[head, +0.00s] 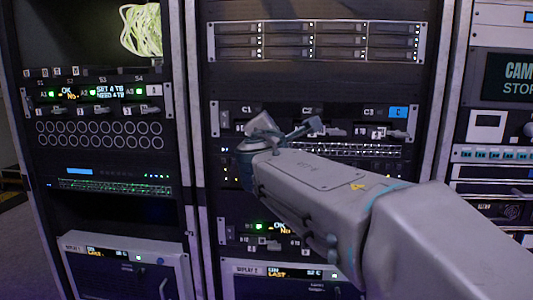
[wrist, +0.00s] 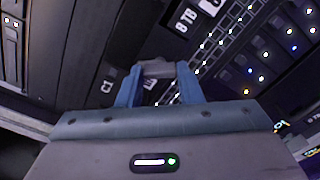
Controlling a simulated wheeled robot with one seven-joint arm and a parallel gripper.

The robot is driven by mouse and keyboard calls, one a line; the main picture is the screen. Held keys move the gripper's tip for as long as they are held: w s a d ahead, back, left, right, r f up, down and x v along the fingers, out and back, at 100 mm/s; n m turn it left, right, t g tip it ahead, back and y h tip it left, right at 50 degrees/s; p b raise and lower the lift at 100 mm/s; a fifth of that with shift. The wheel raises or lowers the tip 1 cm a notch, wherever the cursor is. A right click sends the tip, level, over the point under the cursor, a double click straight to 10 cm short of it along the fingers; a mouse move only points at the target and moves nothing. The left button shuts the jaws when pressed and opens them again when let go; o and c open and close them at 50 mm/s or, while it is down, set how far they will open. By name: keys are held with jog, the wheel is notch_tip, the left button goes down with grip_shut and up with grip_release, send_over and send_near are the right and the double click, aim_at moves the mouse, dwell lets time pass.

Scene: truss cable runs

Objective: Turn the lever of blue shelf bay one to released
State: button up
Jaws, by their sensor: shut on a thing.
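The shelf with the blue tag (head: 398,112) runs across the middle rack, with bays labelled C1 (head: 246,110), C2 and C3. My gripper (head: 268,125) is at its left part, in front of bay one, and hides most of that bay. In the wrist view my gripper (wrist: 158,85) has its two blue fingers shut on a small grey lever (wrist: 158,68) that stands out from the dark panel. I take it for bay one's lever; its angle is hard to read. A label beside the fingers is turned on its side.
Above is a drive shelf (head: 318,41); below is a patch panel row (head: 350,151). A lower shelf shows a small lit OK/No display (head: 281,228). The left rack holds another labelled shelf (head: 97,93) and a bundle of pale cable (head: 141,28). My arm covers the lower right.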

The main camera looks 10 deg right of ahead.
jog(key=shift+m+b, duration=3.55)
jog(key=shift+m, duration=0.05)
jog(key=o, duration=1)
